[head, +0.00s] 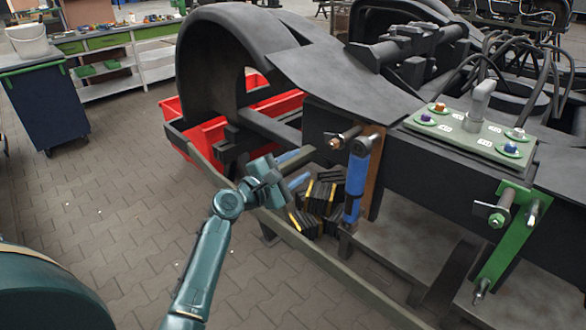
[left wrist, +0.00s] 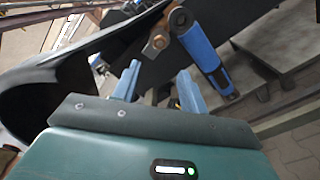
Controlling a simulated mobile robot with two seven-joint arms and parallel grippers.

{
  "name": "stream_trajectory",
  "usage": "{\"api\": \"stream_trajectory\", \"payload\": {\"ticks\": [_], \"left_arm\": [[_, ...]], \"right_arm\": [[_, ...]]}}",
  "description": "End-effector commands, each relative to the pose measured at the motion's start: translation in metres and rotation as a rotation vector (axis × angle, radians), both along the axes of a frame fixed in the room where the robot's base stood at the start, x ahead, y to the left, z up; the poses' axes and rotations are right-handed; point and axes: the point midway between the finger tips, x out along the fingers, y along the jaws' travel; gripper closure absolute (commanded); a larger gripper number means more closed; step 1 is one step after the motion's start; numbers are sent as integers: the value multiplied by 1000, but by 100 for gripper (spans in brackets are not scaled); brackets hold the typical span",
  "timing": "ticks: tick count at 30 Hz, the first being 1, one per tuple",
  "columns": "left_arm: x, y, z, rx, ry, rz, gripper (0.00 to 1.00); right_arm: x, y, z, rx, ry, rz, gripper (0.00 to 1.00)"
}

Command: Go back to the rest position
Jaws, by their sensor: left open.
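My left arm reaches up from the bottom of the head view, and its gripper (head: 303,168) is in front of the side of a dark tram bogie (head: 335,75). The left gripper is open, with nothing visible between its fingers. In the left wrist view its two blue fingers (left wrist: 158,84) stand apart. A blue cylinder with a grey end (head: 357,185) is mounted on the bogie just right of the fingers. It also shows beyond the fingers in the left wrist view (left wrist: 203,55). My right gripper is not in view.
Dark blocks with yellow edges (head: 318,208) lie behind and below the gripper. A dark rail (head: 345,272) runs along the bogie's near side. Red bins (head: 210,135) stand under the bogie. A blue wheeled bin (head: 45,105) is far left. The paved floor (head: 120,185) at left is clear.

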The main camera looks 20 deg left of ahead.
Motion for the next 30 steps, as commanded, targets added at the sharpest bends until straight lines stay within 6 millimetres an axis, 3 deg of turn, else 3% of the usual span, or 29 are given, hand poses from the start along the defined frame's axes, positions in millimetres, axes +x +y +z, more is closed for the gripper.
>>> {"api": "stream_trajectory", "payload": {"ticks": [17, 20, 23, 26, 30], "left_arm": [[-6, 2, 0, 0, -1, -1, 57], [-9, 0, -8, 35, 8, 1, 57], [-23, -7, -38, 185, 32, 3, 57], [-55, -20, -91, 476, 64, -19, 57], [-125, -44, -169, 1012, 67, -139, 57]], "right_arm": [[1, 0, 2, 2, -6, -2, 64], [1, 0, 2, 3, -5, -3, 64], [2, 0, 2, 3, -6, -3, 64], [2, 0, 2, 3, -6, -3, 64], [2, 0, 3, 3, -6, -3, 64]]}}
